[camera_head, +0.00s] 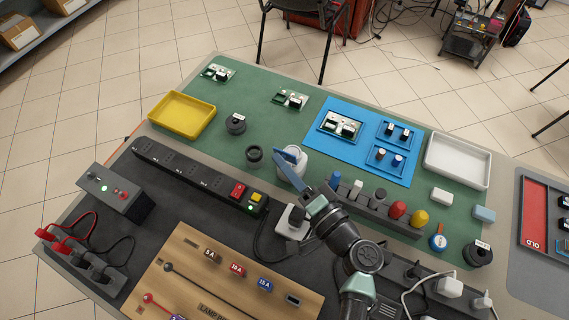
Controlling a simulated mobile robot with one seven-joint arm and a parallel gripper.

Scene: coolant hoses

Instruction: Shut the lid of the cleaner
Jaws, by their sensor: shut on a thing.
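The cleaner looks to be a white round tub (297,163) on the green mat, near the middle of the view. A blue lid (286,166) stands tilted at the tub's left side, crossing in front of it. My gripper (304,190) reaches in from the lower right and is shut at the lid's near end. The fingertips are small here and partly merge with the lid, so the exact grip is hard to see. My gripper and the lid hide part of the tub's near side.
A black power strip (191,173) and a white plug (291,222) lie nearer. A grey rack (376,208) of knobs and a blue tray (346,156) are at the right. Green mat is free behind the tub.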

